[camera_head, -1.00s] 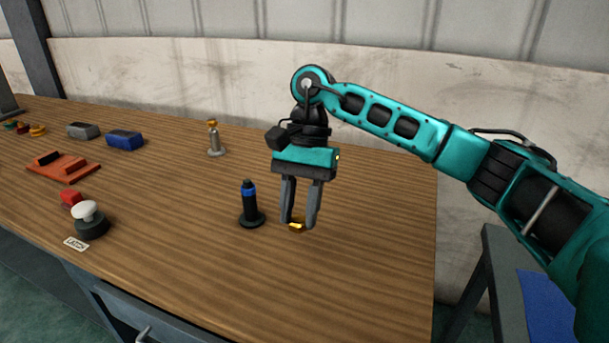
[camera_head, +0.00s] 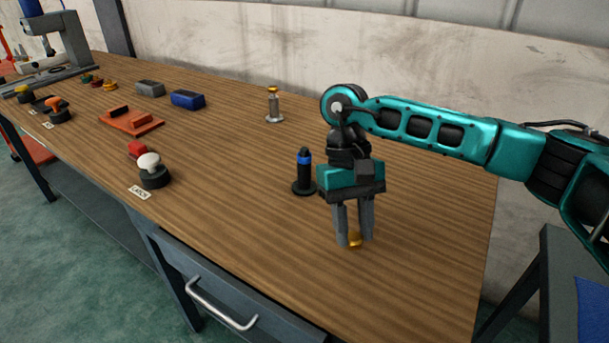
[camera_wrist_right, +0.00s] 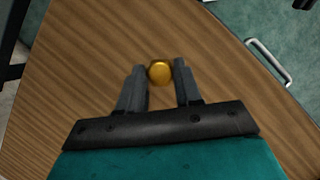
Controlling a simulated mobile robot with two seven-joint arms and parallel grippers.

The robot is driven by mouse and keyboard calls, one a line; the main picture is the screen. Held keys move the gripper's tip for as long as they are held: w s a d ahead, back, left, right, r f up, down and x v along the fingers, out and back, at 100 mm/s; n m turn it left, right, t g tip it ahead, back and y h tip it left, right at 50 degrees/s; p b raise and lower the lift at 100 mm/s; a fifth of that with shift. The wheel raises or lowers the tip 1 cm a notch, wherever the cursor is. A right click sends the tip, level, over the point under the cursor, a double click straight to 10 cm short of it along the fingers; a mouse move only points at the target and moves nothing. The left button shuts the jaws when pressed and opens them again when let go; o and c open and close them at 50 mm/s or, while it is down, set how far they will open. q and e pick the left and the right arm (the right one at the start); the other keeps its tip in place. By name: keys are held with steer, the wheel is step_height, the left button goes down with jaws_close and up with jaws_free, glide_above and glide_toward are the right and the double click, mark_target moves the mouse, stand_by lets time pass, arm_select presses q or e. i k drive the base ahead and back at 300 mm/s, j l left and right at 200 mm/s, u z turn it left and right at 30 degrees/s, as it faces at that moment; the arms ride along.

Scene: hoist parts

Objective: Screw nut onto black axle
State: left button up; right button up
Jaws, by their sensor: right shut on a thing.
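My right gripper (camera_head: 356,242) is shut on a small gold nut (camera_head: 355,237), low over the front right part of the table. In the right wrist view the nut (camera_wrist_right: 160,72) sits between the two fingertips (camera_wrist_right: 161,74). The black axle (camera_head: 304,172) stands upright on a round black base, with a blue band near its top. It is left of and behind the right gripper, apart from it. Whether the nut touches the table cannot be told. My left gripper is not in view.
A grey post with a gold top (camera_head: 273,104) stands behind the axle. Blue (camera_head: 188,99) and grey (camera_head: 150,88) blocks, an orange-red tray (camera_head: 131,121) and a white-topped knob (camera_head: 151,170) are at left. The table (camera_head: 240,220) is clear in front of the axle.

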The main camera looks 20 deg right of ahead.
mark_target(303, 185)
steer(key=i+j, duration=0.1)
steer(key=j, duration=0.25)
steer(key=i+j, duration=0.15)
steer(key=j, duration=0.2)
steer(key=i+j, duration=0.1)
steer(key=j, duration=0.25)
steer(key=i+j, duration=0.15)
steer(key=j, duration=0.2)
steer(key=z, duration=1.25)
